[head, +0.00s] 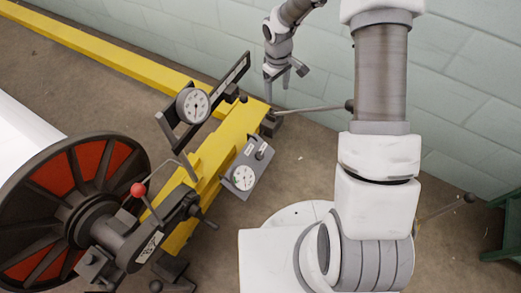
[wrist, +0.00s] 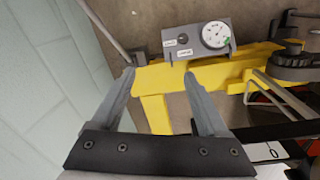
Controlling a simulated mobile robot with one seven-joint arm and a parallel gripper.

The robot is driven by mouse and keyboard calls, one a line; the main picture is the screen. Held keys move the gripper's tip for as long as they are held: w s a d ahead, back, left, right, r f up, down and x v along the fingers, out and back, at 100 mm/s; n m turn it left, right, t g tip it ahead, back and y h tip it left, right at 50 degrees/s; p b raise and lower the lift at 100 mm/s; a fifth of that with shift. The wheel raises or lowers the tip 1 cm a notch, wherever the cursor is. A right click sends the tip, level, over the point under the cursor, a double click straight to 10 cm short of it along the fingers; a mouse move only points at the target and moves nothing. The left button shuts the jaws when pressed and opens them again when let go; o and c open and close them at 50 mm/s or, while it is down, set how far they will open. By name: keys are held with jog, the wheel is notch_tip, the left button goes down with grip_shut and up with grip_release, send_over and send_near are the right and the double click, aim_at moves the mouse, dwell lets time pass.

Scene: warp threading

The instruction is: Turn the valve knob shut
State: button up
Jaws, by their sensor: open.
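A grey panel (head: 257,158) with a round white gauge (head: 243,178) is mounted beside the yellow beam; a small dark fitting with a pale label sits at its upper end. I cannot tell whether that fitting is the valve knob. The panel also shows in the wrist view (wrist: 190,52), with its gauge (wrist: 215,35) and two white labels, beyond my fingertips. My gripper (head: 285,86) is above the beam's far end near the wall, up and right of the panel. In the wrist view my gripper (wrist: 159,76) is open, with nothing between the fingers.
A yellow beam (head: 212,160) carries a larger dial (head: 193,105) on a dark bracket. A red-ball lever (head: 137,190) stands near a large red and black reel (head: 75,205) at left. A rod (head: 312,108) sticks out near my gripper. A pale block wall (head: 460,60) runs behind.

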jog(key=n+g+y, duration=0.1)
send_near(260, 156)
notch_tip(260, 156, down, 9)
jog(key=b, duration=0.6)
jog(key=shift+s+a, duration=0.1)
jog(key=shift+r, duration=0.1)
grip_shut()
jog(key=shift+n, duration=0.3)
